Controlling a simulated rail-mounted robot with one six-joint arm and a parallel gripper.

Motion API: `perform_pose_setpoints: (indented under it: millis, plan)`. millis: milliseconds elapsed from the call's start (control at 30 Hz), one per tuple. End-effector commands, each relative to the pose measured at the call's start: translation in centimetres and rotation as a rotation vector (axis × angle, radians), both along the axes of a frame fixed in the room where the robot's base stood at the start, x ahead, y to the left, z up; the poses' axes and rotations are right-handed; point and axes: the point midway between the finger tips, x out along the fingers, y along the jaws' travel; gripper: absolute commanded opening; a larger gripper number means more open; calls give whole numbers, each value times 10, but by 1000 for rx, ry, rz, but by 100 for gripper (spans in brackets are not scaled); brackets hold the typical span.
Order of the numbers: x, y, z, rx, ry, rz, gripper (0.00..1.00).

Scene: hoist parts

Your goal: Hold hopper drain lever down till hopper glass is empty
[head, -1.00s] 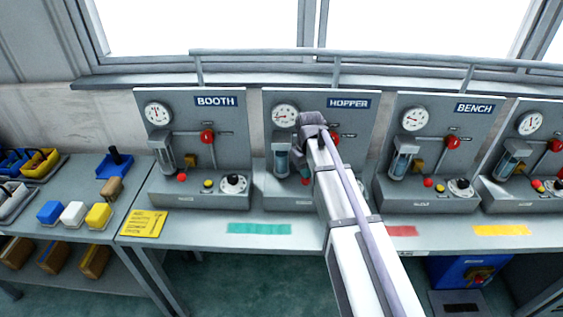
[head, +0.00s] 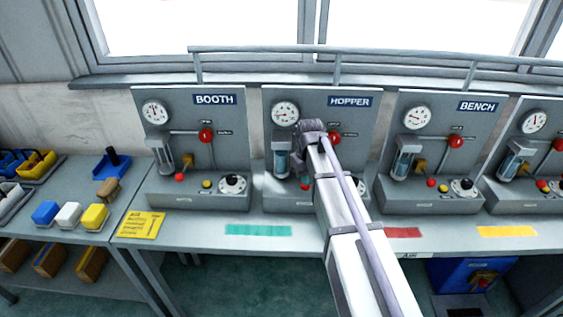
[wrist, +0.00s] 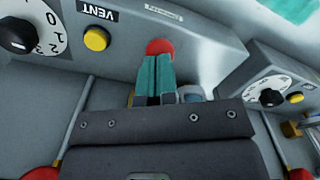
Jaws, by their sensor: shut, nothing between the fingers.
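The hopper panel (head: 353,121) stands behind my arm, with its sign and gauge (head: 285,113) visible. The hopper glass (head: 281,160) is an upright tube on its left side, bluish inside; the liquid level is too small to read. My gripper (head: 305,182) points down beside the glass, with teal fingers shut and empty. In the wrist view the fingers (wrist: 154,78) reach a red knob (wrist: 159,47) on the panel's base, the likely drain lever. The tips overlap the knob's edge and seem to touch it; how far it is pressed I cannot tell. In the head view my arm hides much of the base.
A yellow vent button (wrist: 96,39) and a dial (wrist: 30,33) sit beside the red knob. The booth panel (head: 214,150) stands to the left, the bench panel (head: 477,160) to the right. A rail (head: 380,56) runs above.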

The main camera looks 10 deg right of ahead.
Motion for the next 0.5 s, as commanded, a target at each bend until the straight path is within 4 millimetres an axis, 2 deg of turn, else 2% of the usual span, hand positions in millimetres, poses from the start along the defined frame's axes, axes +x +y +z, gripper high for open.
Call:
perform_pose_setpoints:
  millis: [500]
  plan:
    - [0, 0, -18, 0, 0, 0, 0]
